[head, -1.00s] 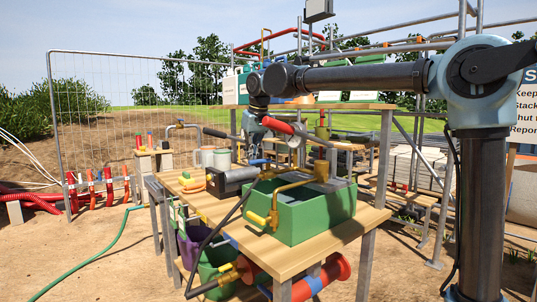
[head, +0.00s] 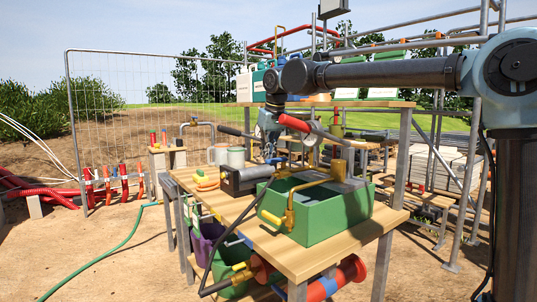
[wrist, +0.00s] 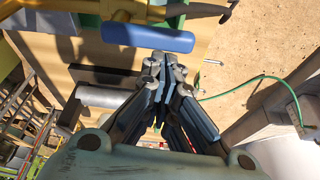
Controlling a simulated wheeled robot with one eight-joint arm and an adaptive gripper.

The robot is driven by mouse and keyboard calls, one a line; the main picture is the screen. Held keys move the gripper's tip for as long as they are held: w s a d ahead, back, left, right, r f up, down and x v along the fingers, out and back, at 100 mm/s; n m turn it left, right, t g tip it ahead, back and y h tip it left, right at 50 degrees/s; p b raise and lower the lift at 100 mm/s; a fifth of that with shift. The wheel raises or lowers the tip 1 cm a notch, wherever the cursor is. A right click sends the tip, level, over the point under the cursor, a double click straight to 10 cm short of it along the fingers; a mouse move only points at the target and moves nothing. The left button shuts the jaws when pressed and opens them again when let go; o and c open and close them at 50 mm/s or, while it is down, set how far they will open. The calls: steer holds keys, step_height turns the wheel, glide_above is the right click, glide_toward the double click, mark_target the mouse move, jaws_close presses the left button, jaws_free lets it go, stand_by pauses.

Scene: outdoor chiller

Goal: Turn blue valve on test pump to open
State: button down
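The blue valve handle (wrist: 147,38) shows in the wrist view as a rounded bar lying crosswise, just beyond my fingertips. In the head view a small blue part (head: 276,161) shows behind the pump, below my gripper. My gripper (wrist: 165,68) has its fingertips drawn together, with nothing seen between them. It points at the blue handle, with a small gap in the picture; depth is hard to tell.
A red-handled fitting (head: 293,123) and gauge stand close by my gripper. A yellow handle (head: 271,218) sticks out at the pump's front. A black hose (head: 215,243) hangs over the bench edge (head: 300,265). Buckets (head: 207,243) stand below.

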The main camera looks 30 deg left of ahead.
step_height(320, 180, up, 9)
steer(key=shift+w+a+r, duration=0.15)
steer(key=shift+w+a, duration=0.1)
stand_by(0.6)
